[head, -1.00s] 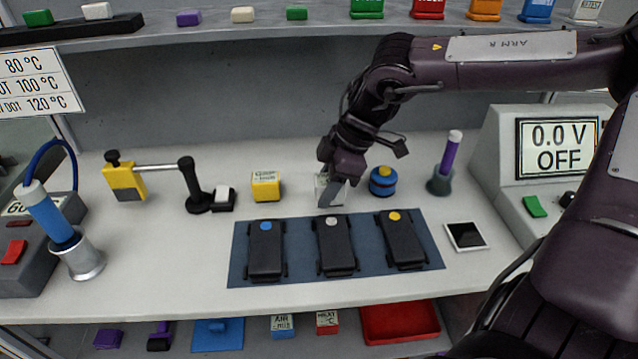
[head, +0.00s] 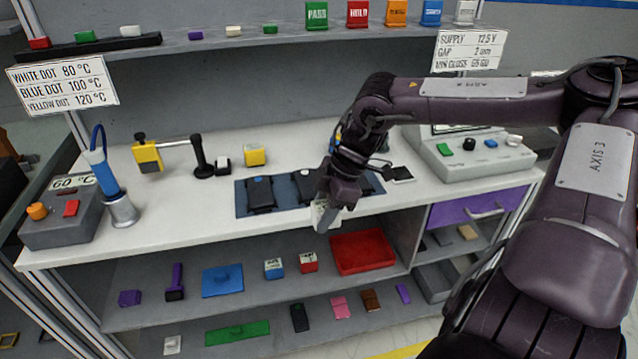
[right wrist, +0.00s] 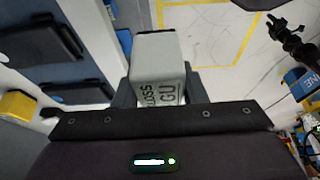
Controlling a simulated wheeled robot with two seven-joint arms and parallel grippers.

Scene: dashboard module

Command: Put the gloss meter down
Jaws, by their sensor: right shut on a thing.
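My right gripper (head: 326,218) is shut on the gloss meter (head: 318,209), a small pale grey box. In the right wrist view the gloss meter (right wrist: 157,65) sits between the two fingers, with dark "GLOSS" and "GU" lettering on the side facing the camera. In the head view most of it is hidden by the gripper. It appears in front of the blue mat, around the worktop's front edge, and the wrist view shows floor beyond it. My left gripper is not in view.
The blue mat (head: 241,200) holds black modules, partly behind my arm. A yellow block (head: 255,155) stands behind it. The lower shelf holds a red tray (head: 362,252), a blue lidded piece (head: 222,280) and small blocks.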

